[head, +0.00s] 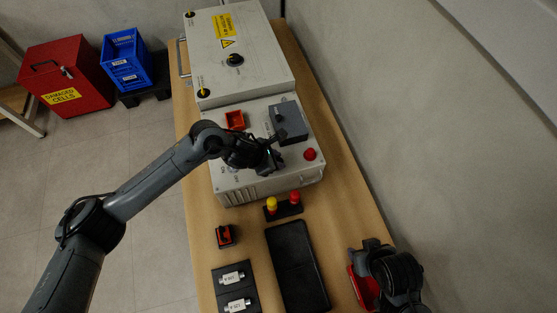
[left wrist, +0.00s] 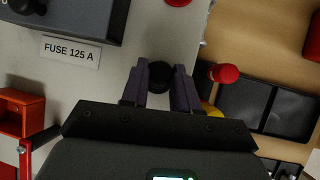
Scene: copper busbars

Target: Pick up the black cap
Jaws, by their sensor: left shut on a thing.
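The black cap (left wrist: 160,76) shows in the left wrist view as a dark round piece between the two fingers of my left gripper (left wrist: 160,85). The fingers are shut on it, over the grey panel. In the head view my left gripper (head: 275,160) is over the front part of the grey cabinet (head: 240,185), just below the dark grey fuse box (head: 290,122). The cap cannot be made out there. Whether it still touches the panel cannot be told. My right gripper (head: 372,248) is at the lower right, beside a red object (head: 363,288); its jaws are unclear.
A red knob (head: 310,154) and an orange-red open box (head: 235,120) are near my left gripper. A small stand holds a yellow piece (head: 271,203) and a red piece (head: 295,196). A black tray (head: 297,265) and labelled fuses (head: 232,278) lie in front.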

